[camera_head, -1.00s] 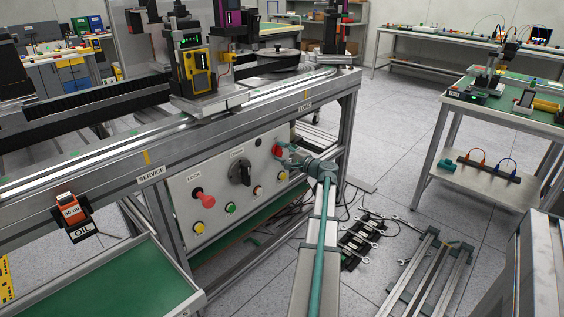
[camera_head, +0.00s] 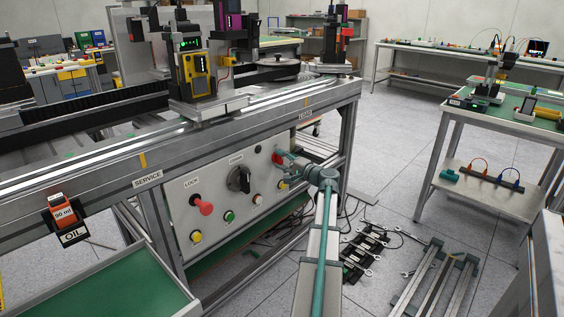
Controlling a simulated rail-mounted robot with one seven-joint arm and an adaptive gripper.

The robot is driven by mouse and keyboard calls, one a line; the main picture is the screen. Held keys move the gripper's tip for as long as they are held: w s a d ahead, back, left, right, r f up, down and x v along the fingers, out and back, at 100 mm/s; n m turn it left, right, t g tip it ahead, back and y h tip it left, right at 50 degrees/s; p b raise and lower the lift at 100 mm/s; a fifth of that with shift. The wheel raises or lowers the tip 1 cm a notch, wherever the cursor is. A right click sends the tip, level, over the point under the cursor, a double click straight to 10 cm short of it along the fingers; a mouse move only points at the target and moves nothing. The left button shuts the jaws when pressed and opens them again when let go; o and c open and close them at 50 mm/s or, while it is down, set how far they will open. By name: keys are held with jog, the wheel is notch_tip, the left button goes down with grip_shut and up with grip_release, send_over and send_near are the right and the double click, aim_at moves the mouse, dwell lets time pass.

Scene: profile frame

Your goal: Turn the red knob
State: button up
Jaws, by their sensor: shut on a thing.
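A red knob (camera_head: 277,158) sits at the upper right of the grey control panel (camera_head: 220,185) on the front of the machine. My gripper (camera_head: 281,157) is at the panel's right end, shut on this red knob, which it partly hides. The fingers are small in this view and the knob's exact angle cannot be read. A second red knob-like control (camera_head: 202,206), under the LOCK label, sticks out at the panel's left, apart from my gripper.
A black rotary switch (camera_head: 239,180) and several coloured buttons share the panel. The machine's metal rail (camera_head: 200,130) runs above it. Wrenches (camera_head: 372,240) and metal profiles (camera_head: 437,277) lie on the floor at right. A bench (camera_head: 490,190) stands at far right.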

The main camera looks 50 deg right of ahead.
jog(key=o, duration=1.2)
jog(key=shift+c, duration=0.2)
jog(key=s+a, duration=0.1)
jog(key=s, duration=1.1)
jog(key=shift+a, duration=0.15)
